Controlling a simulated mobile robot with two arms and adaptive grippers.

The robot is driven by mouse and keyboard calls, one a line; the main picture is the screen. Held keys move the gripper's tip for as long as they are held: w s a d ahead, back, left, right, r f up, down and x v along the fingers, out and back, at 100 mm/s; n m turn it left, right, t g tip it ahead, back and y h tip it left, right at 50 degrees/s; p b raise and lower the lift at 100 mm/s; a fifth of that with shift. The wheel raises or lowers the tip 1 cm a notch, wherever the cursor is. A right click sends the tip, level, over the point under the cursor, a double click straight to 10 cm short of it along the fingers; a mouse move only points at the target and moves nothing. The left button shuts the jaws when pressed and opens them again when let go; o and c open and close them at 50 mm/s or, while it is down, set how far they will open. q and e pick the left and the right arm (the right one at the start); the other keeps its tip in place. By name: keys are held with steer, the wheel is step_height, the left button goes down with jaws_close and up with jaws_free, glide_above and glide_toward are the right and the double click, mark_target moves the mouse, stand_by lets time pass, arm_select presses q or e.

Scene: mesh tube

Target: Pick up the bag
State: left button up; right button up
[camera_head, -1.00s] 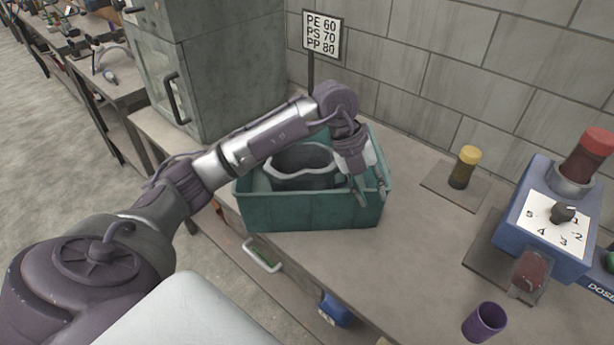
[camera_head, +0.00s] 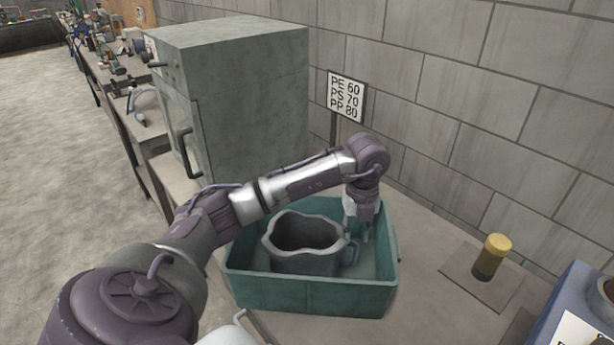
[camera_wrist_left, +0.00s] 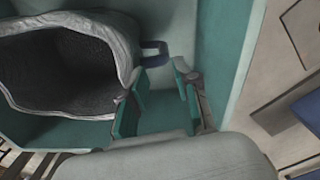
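The bag (camera_head: 304,258) is a dark grey, open-mouthed pouch with a wavy pale rim, standing in a teal bin (camera_head: 315,296). A blue loop handle (camera_head: 351,254) sticks out from its right side. My left gripper (camera_head: 358,232) points down inside the bin's right rear part, beside the bag and close to the handle. In the left wrist view the bag's mouth (camera_wrist_left: 72,68) is at left and the handle (camera_wrist_left: 154,54) lies just past the fingertips. The left fingers (camera_wrist_left: 161,76) are apart with nothing between them. My right gripper is not in view.
A grey cabinet (camera_head: 245,105) stands behind at left, with a sign (camera_head: 346,96) on a post beside it. A yellow-capped jar (camera_head: 491,257) and a blue machine (camera_head: 575,310) are at right. The bench between bin and jar is clear.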

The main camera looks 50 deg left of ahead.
mark_target(356, 244)
arm_select(q)
step_height(356, 244, down, 2)
steer(key=shift+w+f, duration=0.15)
steer(key=shift+f, duration=0.05)
step_height(356, 244, down, 2)
steer(key=shift+d+f+p, duration=0.1)
steer(key=shift+p, duration=0.7)
step_height(356, 244, down, 2)
steer(key=shift+w+f+p, duration=0.15)
steer(key=shift+f+p, duration=0.1)
steer(key=shift+p, duration=0.1)
steer(key=shift+f, duration=0.45)
jaws_close()
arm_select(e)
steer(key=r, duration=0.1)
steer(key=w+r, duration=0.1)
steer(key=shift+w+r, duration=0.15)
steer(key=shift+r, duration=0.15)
arm_select(q)
steer(key=shift+w, duration=0.1)
